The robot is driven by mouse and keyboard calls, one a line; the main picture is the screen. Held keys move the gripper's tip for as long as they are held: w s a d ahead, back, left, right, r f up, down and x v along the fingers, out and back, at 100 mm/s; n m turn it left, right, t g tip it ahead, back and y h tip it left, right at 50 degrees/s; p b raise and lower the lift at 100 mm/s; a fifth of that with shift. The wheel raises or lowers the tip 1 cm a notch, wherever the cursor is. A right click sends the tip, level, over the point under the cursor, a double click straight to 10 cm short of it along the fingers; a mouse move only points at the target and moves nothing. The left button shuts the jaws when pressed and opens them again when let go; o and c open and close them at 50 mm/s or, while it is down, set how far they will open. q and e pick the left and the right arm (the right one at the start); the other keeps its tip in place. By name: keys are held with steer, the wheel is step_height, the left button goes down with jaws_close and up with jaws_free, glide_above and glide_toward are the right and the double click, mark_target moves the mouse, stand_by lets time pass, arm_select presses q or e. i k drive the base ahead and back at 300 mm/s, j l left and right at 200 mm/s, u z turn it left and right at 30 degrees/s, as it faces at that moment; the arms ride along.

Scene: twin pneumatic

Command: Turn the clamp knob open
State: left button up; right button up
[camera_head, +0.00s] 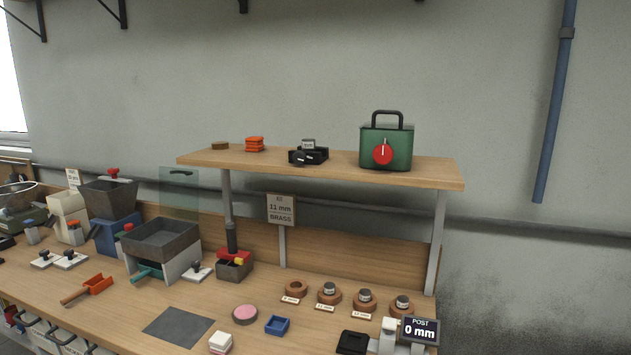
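No part labelled as a clamp knob can be read, and I cannot tell which knob is the clamp's. A black block-like device (318,155) sits on the raised wooden shelf, with a dark round knob (300,158) on its front left and a small grey piece on top. To its right stands a green box (400,146) with a black handle and a round red knob (383,154) with a pale upright mark. Neither of my grippers is in view.
The shelf (340,171) stands on grey posts above the bench. Orange blocks (255,144) lie on its left. Several ring stands (328,294), a display reading 0 mm (420,331), a grey mat (178,327) and grey hoppers (161,239) crowd the bench. A blue pipe (553,110) runs down the wall.

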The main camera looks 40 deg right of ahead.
mark_target(298, 158)
steer(key=i+z, duration=0.1)
steer(key=z, duration=1.3)
steer(key=j+z, duration=0.45)
steer(key=z, duration=0.25)
steer(key=j+z, duration=0.55)
steer(key=j, duration=0.2)
steer(key=k+j+z, duration=0.1)
steer(key=j+z, duration=0.15)
steer(key=j, duration=0.15)
